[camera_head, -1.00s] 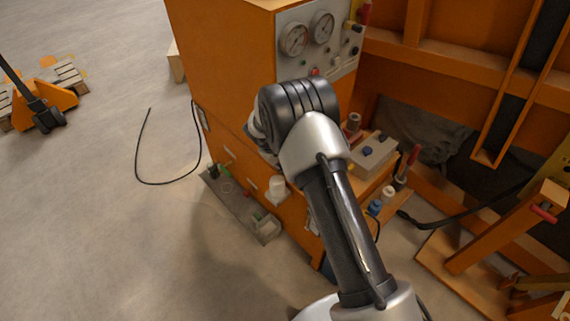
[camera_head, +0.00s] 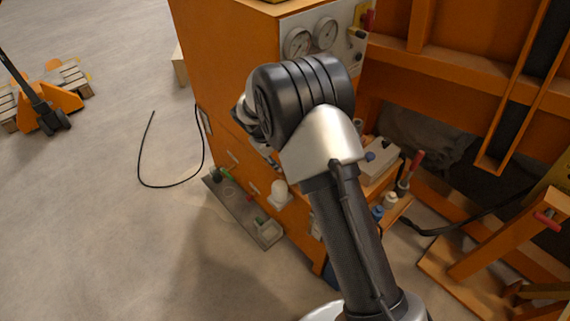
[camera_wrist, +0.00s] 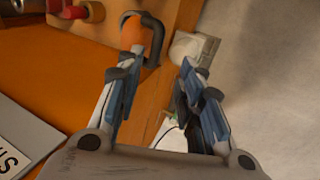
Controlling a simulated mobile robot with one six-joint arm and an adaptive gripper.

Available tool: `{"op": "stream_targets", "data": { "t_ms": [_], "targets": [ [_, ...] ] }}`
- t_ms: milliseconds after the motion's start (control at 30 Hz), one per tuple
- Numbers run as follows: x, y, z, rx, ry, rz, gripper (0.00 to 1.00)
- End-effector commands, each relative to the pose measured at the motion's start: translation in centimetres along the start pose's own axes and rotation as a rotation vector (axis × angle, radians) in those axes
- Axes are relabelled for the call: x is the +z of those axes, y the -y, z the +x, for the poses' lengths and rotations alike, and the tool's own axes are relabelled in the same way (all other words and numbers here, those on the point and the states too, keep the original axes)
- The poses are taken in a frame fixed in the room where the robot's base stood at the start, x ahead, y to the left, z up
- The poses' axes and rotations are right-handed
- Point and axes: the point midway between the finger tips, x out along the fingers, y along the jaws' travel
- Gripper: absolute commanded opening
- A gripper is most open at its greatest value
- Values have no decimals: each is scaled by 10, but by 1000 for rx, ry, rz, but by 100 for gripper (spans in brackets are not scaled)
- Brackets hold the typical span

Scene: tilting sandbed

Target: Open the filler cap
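I cannot surely tell which part is the filler cap. A white rounded, cap-like piece (camera_head: 279,191) sticks out low on the side of the orange cabinet (camera_head: 228,60). In the wrist view, an orange rounded piece with a black curved handle (camera_wrist: 152,32) lies just beyond the left fingertip. A pale block-like piece (camera_wrist: 194,48) is beyond the right fingertip. My gripper (camera_wrist: 160,72) is open with nothing between its fingers, over the orange surface. In the head view my arm hides most of the gripper.
A grey tray (camera_head: 226,196) with small items lies on the floor beside the cabinet. A black cable (camera_head: 142,150) curls on the floor. Gauges (camera_head: 298,43) sit on the upper panel. Orange framework (camera_head: 470,75) stands at right. The floor at left is mostly clear.

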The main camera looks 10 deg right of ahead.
Motion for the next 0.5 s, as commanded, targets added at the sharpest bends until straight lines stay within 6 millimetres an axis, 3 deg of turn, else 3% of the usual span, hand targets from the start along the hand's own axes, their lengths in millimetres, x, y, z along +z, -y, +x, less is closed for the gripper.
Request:
{"op": "stream_targets", "data": {
  "t_ms": [200, 500],
  "targets": [
    [0, 0, -24, 0, 0, 0, 35],
    [0, 0, -27, 0, 1, 0, 35]
  ]
}}
